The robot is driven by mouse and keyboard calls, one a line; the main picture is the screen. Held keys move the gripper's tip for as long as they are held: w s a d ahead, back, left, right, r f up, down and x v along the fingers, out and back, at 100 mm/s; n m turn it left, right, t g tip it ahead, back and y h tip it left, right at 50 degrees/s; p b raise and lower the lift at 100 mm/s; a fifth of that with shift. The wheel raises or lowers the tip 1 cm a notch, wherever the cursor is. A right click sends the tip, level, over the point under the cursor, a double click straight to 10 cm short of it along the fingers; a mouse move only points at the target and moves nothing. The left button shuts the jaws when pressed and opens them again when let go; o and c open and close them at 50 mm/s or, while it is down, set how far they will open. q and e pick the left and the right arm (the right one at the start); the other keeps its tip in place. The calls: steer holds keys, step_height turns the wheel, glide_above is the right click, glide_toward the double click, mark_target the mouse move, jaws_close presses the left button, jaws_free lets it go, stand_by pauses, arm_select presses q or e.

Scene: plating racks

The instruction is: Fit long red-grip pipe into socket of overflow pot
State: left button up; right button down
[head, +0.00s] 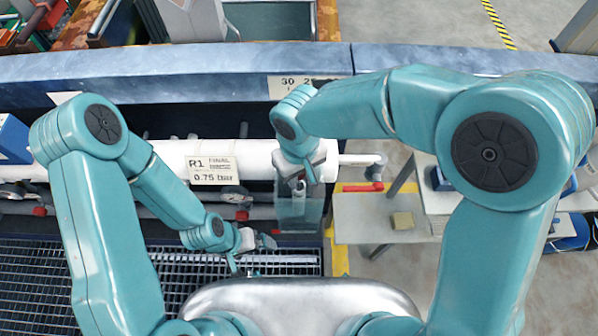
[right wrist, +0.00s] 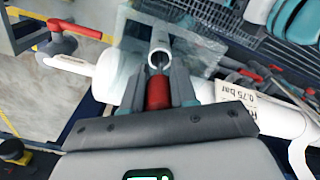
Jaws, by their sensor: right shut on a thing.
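My right gripper (right wrist: 158,88) is shut on the red grip (right wrist: 157,93) of a pipe. The pale, hollow end of the pipe (right wrist: 159,50) shows just beyond the fingers in the right wrist view. In the head view the right gripper (head: 300,178) is over a clear, box-shaped overflow pot (head: 299,218), by the white main pipe. The pot's clear wall also shows in the right wrist view (right wrist: 128,48). The socket is hidden, and I cannot tell whether the pipe touches it. My left gripper (head: 252,252) looks open and empty, left of the pot, over the grating.
The white main pipe (head: 257,157) with a pressure label (head: 213,170) runs behind the pot. A dark grating (head: 260,262) lies front left. A red-handled valve (head: 363,186) and a grey table (head: 385,218) stand to the right. A blue rail (head: 200,70) crosses behind.

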steer(key=shift+f, duration=0.2)
steer(key=c, duration=0.9)
jaws_free()
steer(key=shift+r, duration=0.1)
step_height(320, 180, up, 12)
steer(key=shift+r, duration=0.15)
